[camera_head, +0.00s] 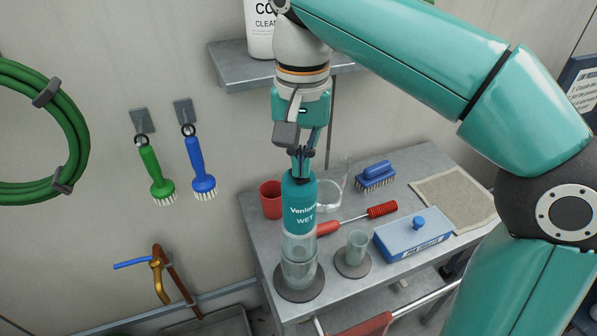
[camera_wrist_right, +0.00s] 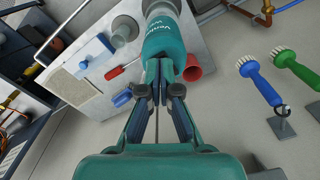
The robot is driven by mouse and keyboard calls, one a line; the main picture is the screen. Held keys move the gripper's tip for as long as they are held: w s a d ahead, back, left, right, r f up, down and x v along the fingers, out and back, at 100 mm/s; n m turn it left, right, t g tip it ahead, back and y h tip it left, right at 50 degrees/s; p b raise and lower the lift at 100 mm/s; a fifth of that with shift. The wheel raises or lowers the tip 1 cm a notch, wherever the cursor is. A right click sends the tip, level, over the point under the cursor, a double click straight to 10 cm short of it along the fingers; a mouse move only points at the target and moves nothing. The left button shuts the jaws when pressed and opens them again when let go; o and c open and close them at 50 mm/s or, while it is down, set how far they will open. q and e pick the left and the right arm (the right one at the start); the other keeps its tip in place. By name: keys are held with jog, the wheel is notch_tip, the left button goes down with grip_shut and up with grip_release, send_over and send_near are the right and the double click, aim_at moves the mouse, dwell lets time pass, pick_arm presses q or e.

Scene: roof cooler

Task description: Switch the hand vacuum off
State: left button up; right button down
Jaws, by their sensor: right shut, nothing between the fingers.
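The hand vacuum (camera_head: 300,205) stands upright, with a teal upper body marked "WET" and a clear lower part, in a round grey holder (camera_head: 299,290) on the grey table. It also shows in the right wrist view (camera_wrist_right: 163,38), beyond my fingertips. My right gripper (camera_head: 301,168) points down at the top of the vacuum. Its fingers are closed together with nothing between them; the tips are at or very near the top, and I cannot tell whether they touch. The gripper hides part of the vacuum's top, and no switch can be made out. My left gripper is not in view.
Around the vacuum on the table (camera_head: 405,165) are a red cup (camera_head: 271,199), a clear jug (camera_head: 331,195), a red-handled tool (camera_head: 382,210), a clear cup (camera_head: 356,247), a blue box (camera_head: 413,238), a blue brush (camera_head: 376,178) and a beige mat (camera_head: 455,198). A shelf overhangs behind.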

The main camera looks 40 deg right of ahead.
jog(key=shift+f+b, duration=0.45)
jog(key=shift+f, duration=0.2)
jog(key=shift+r, duration=0.1)
notch_tip(320, 180, up, 7)
jog(key=p, duration=0.7)
dwell(0.3)
dwell(0.4)
